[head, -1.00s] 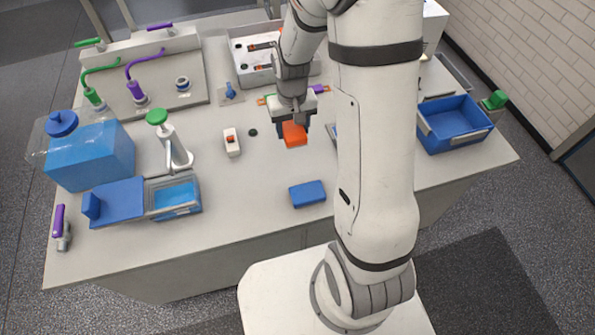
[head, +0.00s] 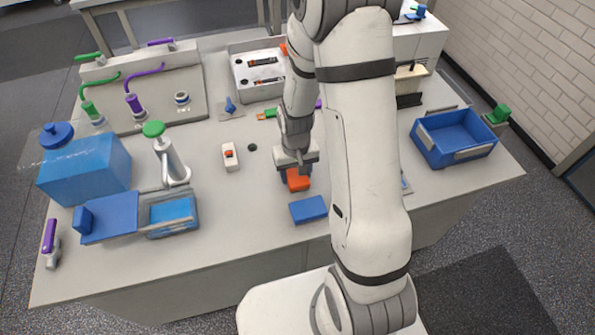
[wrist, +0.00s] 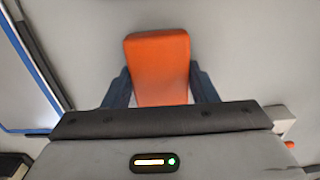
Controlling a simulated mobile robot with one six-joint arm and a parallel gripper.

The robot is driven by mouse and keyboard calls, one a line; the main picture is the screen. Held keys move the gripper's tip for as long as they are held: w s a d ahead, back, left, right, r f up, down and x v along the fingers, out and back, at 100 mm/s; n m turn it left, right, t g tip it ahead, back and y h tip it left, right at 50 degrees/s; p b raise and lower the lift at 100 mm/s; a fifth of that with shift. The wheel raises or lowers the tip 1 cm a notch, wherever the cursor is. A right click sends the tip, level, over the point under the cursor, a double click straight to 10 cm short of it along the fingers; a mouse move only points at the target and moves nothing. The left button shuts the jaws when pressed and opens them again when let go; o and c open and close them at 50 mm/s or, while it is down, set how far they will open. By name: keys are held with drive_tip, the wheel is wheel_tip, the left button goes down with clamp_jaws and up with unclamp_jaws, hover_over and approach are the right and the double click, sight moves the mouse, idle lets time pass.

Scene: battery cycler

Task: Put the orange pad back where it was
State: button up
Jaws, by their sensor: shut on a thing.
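The orange pad (head: 298,181) is held under my gripper (head: 297,172), just behind the blue pad (head: 308,209) on the table in the head view. In the wrist view the orange pad (wrist: 160,66) sits between the two dark fingers of my gripper (wrist: 160,84), which are shut on its sides. Its far end sticks out past the fingers. I cannot tell whether the pad touches the table or hangs a little above it.
A white box with an orange switch (head: 230,157) stands left of my gripper. A blue bin (head: 424,150) is at the right, an open tray (head: 236,82) at the back, and a dispenser with a green top (head: 172,165) further left. The front-middle table (head: 240,225) is clear.

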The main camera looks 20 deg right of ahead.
sight(296, 173)
drive_tip(key=shift+f, duration=0.1)
drive_tip(key=shift+f, duration=0.15)
drive_tip(key=o, duration=1)
wheel_tip(296, 173, up, 12)
drive_tip(key=s+r+t, duration=0.2)
drive_tip(key=s+r, duration=1.1)
drive_tip(key=s, duration=0.1)
drive_tip(key=shift+d+t+p, duration=0.25)
drive_tip(key=shift+t+p, duration=0.05)
drive_tip(key=shift+p, duration=0.05)
